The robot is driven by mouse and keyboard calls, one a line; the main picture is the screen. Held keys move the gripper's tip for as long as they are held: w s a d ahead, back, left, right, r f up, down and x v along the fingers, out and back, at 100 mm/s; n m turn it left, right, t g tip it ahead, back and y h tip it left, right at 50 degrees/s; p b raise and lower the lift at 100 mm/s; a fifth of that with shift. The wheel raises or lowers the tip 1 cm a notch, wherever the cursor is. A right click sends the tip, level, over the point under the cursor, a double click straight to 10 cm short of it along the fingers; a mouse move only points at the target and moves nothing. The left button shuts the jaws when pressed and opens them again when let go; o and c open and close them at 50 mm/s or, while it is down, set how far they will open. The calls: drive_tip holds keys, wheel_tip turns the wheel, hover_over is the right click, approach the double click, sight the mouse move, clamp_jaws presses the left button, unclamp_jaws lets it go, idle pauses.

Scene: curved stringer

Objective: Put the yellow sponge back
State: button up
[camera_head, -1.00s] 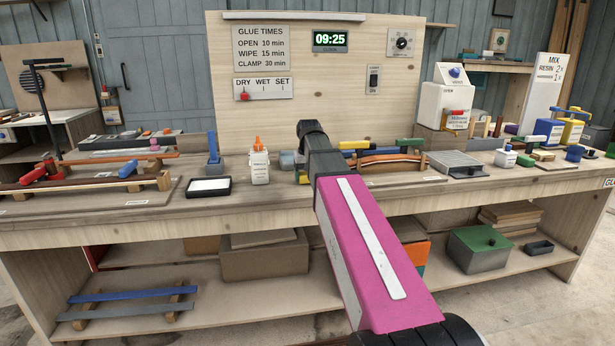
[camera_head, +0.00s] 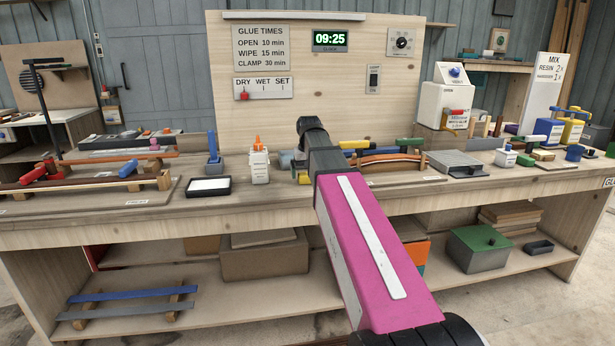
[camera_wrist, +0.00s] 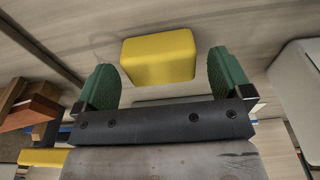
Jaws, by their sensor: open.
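The yellow sponge (camera_wrist: 159,56) is a small block with rounded edges, seen in the wrist view on the pale wooden bench top. My gripper (camera_wrist: 164,78) is open, with one green finger pad to each side of the sponge's near end. The sponge lies mostly beyond the fingertips, and the pads look apart from it. In the head view my arm hides most of the spot around the gripper, so contact cannot be seen there.
A white glue bottle (camera_head: 259,166) and a dark-framed white pad (camera_head: 209,186) stand left of my arm. A curved wooden piece with clamps (camera_head: 390,162) lies to the right. The panel with the clock (camera_head: 330,40) rises behind. Some bench front (camera_head: 270,200) is clear.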

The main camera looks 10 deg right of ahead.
wheel_tip(320, 180, up, 11)
drive_tip(key=s, duration=0.1)
drive_tip(key=shift+s+f, duration=0.15)
drive_tip(key=shift+s, duration=0.1)
idle(0.4)
